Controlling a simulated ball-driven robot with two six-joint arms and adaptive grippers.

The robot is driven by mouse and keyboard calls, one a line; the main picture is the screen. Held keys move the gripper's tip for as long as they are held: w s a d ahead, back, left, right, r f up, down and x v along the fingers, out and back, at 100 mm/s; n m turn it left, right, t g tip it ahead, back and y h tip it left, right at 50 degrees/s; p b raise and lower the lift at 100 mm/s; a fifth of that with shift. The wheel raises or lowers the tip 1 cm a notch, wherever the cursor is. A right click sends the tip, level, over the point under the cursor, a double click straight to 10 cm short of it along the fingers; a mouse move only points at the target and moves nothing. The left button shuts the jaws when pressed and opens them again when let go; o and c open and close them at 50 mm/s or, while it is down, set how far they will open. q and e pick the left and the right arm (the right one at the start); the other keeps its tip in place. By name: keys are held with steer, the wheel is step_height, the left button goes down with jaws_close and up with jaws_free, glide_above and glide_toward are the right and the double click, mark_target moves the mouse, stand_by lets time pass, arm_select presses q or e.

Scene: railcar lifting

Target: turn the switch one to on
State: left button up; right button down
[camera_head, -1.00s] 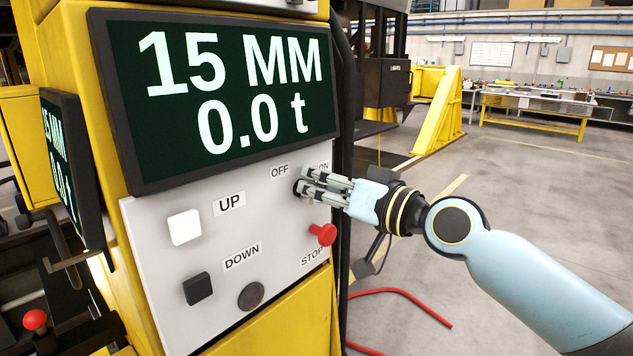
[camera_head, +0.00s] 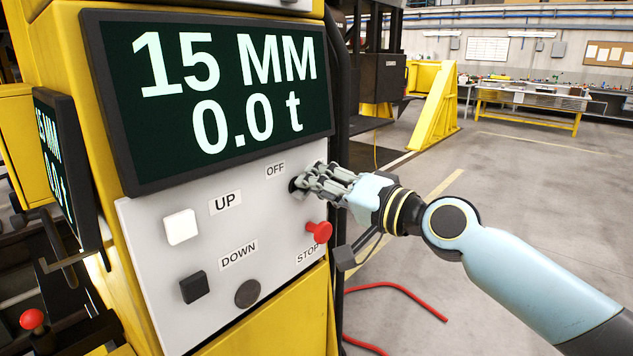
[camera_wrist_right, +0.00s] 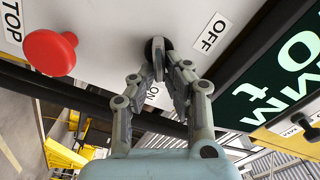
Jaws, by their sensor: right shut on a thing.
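The switch is a black round knob (camera_wrist_right: 158,50) on the grey control panel (camera_head: 150,235), between the OFF label (camera_wrist_right: 213,32) and the ON label (camera_wrist_right: 153,89). My right gripper (camera_wrist_right: 165,68) is shut on the knob, its fingertips on both sides of it in the right wrist view. In the head view my right gripper (camera_head: 303,185) reaches the panel from the right and hides most of the knob and the ON label. My left gripper is not in view.
A red STOP button (camera_head: 319,232) sticks out just below my right gripper. A white UP button (camera_head: 182,227) and a black DOWN button (camera_head: 193,287) sit to the left. A display (camera_head: 215,100) reading 15 MM and 0.0 t hangs above.

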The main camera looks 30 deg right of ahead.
stand_by(0.4)
steer(key=c, duration=1.4)
jaws_free()
steer(key=v, duration=1.2)
